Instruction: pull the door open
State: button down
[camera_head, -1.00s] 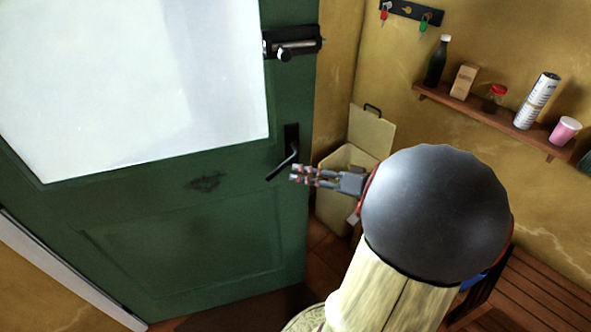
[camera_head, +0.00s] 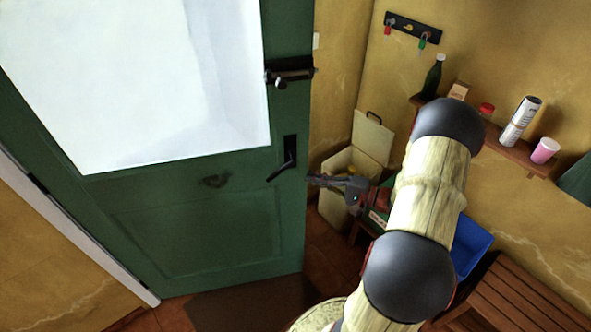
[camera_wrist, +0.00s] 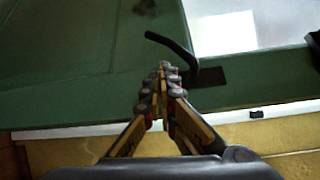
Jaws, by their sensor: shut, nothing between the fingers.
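The green door (camera_head: 190,235) has a large pale pane and a black lever handle (camera_head: 285,168) near its right edge. The lever angles down to the left in the head view. My gripper (camera_head: 312,180) is just right of the lever, by the door's edge, with its fingers together and empty. In the wrist view, my gripper (camera_wrist: 164,75) points at the door (camera_wrist: 75,70), its tips overlapping the lower end of the handle (camera_wrist: 178,52) and beside its dark plate. Whether they touch is unclear.
A black lock (camera_head: 290,74) sits above the handle. A lidded cream bin (camera_head: 335,205) stands right of the door. A blue bin (camera_head: 472,245) and slatted bench (camera_head: 530,300) are further right. A wall shelf (camera_head: 520,155) holds several items. A dark mat (camera_head: 250,303) lies below the door.

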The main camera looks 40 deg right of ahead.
jog(key=b+x, duration=0.1)
jog(key=x, duration=0.9)
jog(key=shift+b, duration=0.35)
